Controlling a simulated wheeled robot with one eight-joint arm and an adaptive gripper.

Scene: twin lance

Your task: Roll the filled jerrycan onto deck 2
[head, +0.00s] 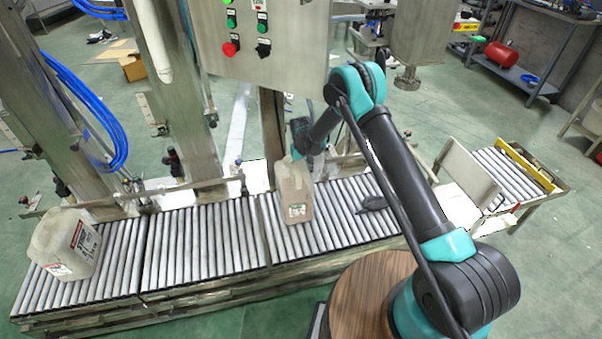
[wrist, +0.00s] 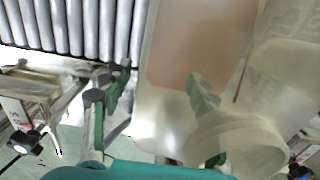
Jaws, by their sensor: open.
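A translucent jerrycan (head: 296,193) with a label stands upright on the third roller section from the left. In the wrist view the jerrycan (wrist: 200,45) is close, with a brownish fill showing through its wall and its round neck at lower right. My gripper (head: 301,150) is at the jerrycan's far upper side, partly hidden behind it. In the wrist view my open gripper (wrist: 155,92) has one finger left of the jerrycan and a greenish finger overlapping it; contact is unclear. Another labelled jerrycan (head: 66,243) sits on the leftmost section. I cannot tell which section is deck 2.
The roller conveyor (head: 205,240) runs across the front. A dark flat object (head: 372,203) lies on its rollers right of the middle jerrycan. A control panel (head: 262,45) and metal posts stand behind. A separate roller cart (head: 510,172) with a yellow bar stands at right.

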